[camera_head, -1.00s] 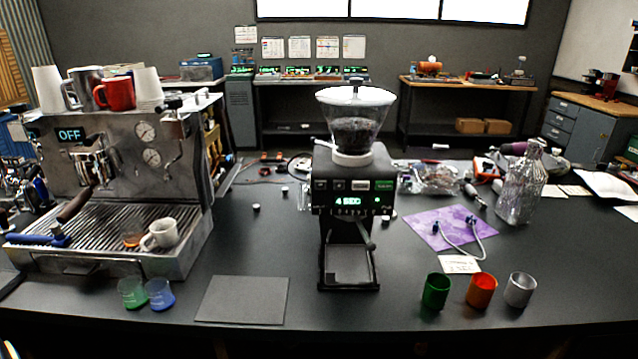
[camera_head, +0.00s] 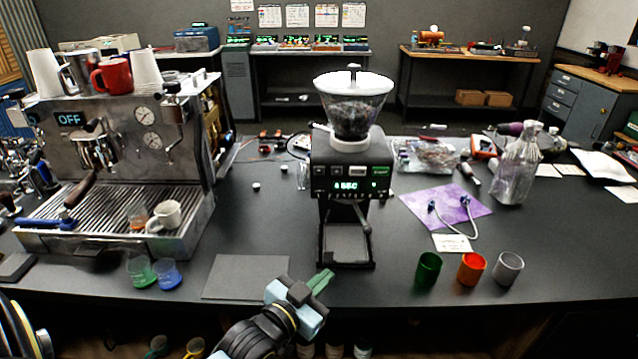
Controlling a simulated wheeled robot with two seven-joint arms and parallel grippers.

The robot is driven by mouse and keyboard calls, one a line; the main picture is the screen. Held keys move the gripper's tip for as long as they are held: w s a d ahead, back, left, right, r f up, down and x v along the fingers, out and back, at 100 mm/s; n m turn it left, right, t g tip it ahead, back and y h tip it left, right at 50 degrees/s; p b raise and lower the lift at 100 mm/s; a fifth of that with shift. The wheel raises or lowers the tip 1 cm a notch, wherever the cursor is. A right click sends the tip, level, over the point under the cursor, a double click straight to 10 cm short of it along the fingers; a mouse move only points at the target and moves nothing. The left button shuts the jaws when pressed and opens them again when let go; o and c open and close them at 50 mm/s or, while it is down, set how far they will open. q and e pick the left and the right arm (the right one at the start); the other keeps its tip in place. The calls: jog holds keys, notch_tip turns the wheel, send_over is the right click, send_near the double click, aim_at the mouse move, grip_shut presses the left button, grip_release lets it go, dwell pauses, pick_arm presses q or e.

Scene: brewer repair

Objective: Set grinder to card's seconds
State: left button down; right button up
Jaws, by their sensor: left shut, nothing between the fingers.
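The grinder (camera_head: 346,150) stands upright mid-table, with a clear hopper (camera_head: 352,108) of beans on top. Its green display (camera_head: 346,186) shows a seconds reading, but the digit is blurred. A row of small buttons sits around the display, and a lever hangs below. A small white card (camera_head: 453,243) lies at the edge of the purple cloth; its writing is too small to read. My left gripper (camera_head: 324,279) is shut and empty, in front of and below the grinder's base, apart from it. My right gripper is out of view.
The espresso machine (camera_head: 115,150), marked OFF, stands left. Green and blue cups (camera_head: 167,274) and a grey mat (camera_head: 245,277) lie in front. Green, orange and silver cups (camera_head: 508,268) stand front right.

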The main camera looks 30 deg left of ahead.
aim_at(319, 171)
pick_arm(q)
notch_tip(319, 171, up, 16)
jog(key=a+m+t+h, duration=0.1)
jog(key=t, duration=0.5)
jog(key=shift+s+a+t, duration=0.25)
jog(key=shift+a+t, duration=0.05)
jog(key=shift+t, duration=0.1)
jog(key=shift+w, duration=0.1)
jog(key=shift+w+a+b, duration=0.35)
jog(key=shift+w+a, duration=0.4)
jog(key=shift+w, duration=0.5)
jog(key=shift+w+a+b, duration=0.4)
jog(key=shift+w+a, duration=0.4)
jog(key=shift+w, duration=0.4)
jog(key=shift+w+a+b, duration=0.35)
jog(key=shift+w+a, duration=0.4)
jog(key=shift+w, duration=0.5)
jog(key=shift+w+a, duration=0.1)
jog(key=shift+w, duration=0.05)
jog(key=shift+w+a, duration=0.15)
jog(key=shift+w, duration=0.05)
